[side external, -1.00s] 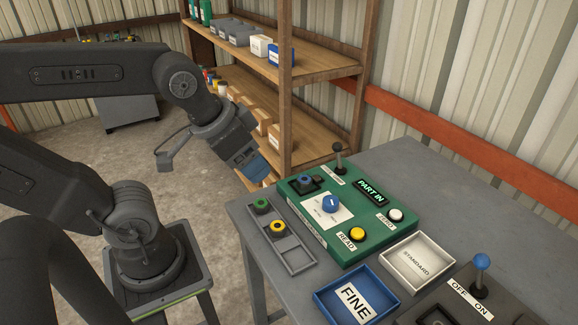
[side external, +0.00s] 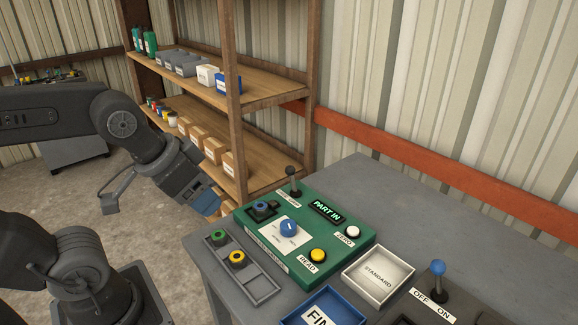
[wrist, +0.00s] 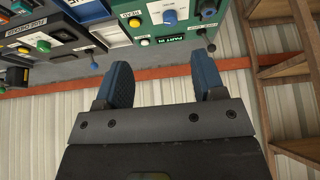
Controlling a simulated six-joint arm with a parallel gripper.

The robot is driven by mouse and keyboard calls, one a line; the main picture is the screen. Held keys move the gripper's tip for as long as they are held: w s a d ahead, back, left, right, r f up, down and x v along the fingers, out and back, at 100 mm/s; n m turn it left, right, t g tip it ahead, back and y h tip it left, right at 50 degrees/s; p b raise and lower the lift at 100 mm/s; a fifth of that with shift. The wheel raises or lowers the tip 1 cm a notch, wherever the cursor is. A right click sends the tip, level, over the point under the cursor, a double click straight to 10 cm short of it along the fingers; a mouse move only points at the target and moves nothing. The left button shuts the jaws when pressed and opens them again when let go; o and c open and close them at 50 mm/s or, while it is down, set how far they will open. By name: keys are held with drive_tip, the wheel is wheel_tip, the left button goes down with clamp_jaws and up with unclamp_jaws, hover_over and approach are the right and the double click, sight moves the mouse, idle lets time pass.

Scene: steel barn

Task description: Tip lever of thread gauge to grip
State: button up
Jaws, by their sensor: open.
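The thread gauge is a green box (side external: 333,246) on the grey table, with a lit PART IN display (side external: 327,211). Its lever (side external: 293,179), a grey stem with a dark knob, stands near upright at the back edge; the label at its foot is too small to read. In the wrist view the lever (wrist: 210,45) shows near the right fingertip. A blue-topped part (side external: 261,207) sits in the black nest beside the blue dial (side external: 288,229). My gripper (side external: 207,203) is left of the gauge, apart from the lever. Its blue fingers (wrist: 163,75) are open and empty.
A grey rack (side external: 262,286) holds a green-ringed and a yellow-ringed part. A white STANDARD tray (side external: 403,274), a blue FINE tray (side external: 304,318) and a blue-knobbed OFF/ON lever (side external: 438,270) stand nearer. A wooden shelf (side external: 270,97) rises behind my gripper. The table's back right is clear.

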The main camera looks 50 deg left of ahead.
sight(292, 178)
drive_tip(key=shift+c, duration=0.4)
